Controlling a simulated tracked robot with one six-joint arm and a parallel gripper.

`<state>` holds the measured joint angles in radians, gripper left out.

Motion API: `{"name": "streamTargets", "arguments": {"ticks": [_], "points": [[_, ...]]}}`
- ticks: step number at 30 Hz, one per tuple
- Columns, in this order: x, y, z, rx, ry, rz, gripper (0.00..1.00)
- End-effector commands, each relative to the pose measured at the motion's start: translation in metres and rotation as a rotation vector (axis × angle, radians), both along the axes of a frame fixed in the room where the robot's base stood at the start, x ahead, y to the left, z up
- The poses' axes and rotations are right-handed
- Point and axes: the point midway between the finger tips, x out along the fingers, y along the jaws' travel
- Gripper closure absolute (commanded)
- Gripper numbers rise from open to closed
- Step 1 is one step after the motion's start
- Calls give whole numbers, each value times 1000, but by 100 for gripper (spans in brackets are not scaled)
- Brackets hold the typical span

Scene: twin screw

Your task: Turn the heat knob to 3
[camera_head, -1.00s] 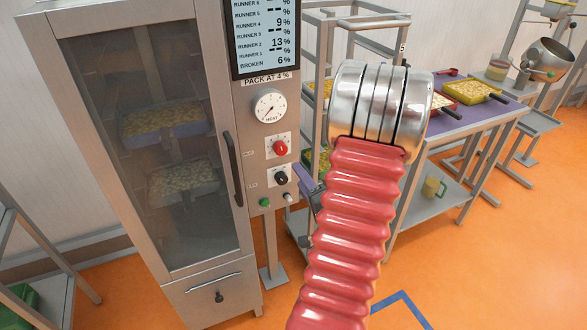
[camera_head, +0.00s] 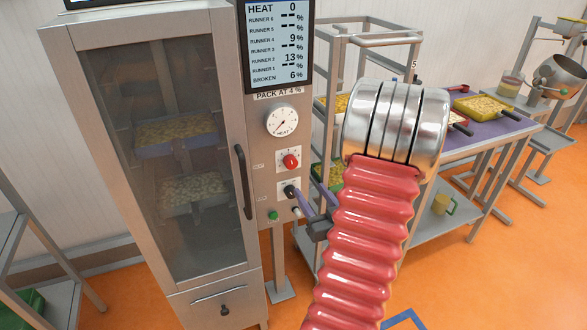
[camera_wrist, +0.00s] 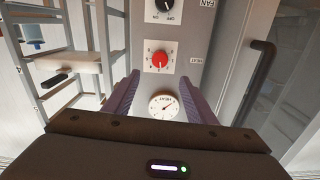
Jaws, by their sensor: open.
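The red heat knob (camera_head: 291,161) sits on a white dial plate on the oven's control panel, below the round heat gauge (camera_head: 282,121). The display (camera_head: 278,45) above reads HEAT 0. In the wrist view, the red knob (camera_wrist: 159,60) lies just beyond the fingertips, roughly centred between them, with the gauge (camera_wrist: 163,106) between the fingers. My gripper (camera_wrist: 160,78) is open and empty, its purple fingers apart. In the head view, my gripper (camera_head: 312,194) is partly hidden by my red arm and appears near the black knob. I see no contact with the red knob.
A black fan knob (camera_head: 292,191) with an ON/OFF plate sits below the red knob, with a green button (camera_head: 273,215) under it. The oven door handle (camera_head: 243,181) juts out beside the panel. A tray rack (camera_head: 331,50) stands close on the right.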

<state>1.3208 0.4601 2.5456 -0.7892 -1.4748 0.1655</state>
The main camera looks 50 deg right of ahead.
Motion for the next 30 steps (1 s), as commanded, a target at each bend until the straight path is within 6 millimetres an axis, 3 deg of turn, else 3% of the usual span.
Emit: {"name": "streamTargets", "arguments": {"ticks": [17,23,30], "points": [[4,-2,0,-52,32,2,49],[19,-10,0,-53,31,4,49],[50,-28,0,-53,31,5,49]]}}
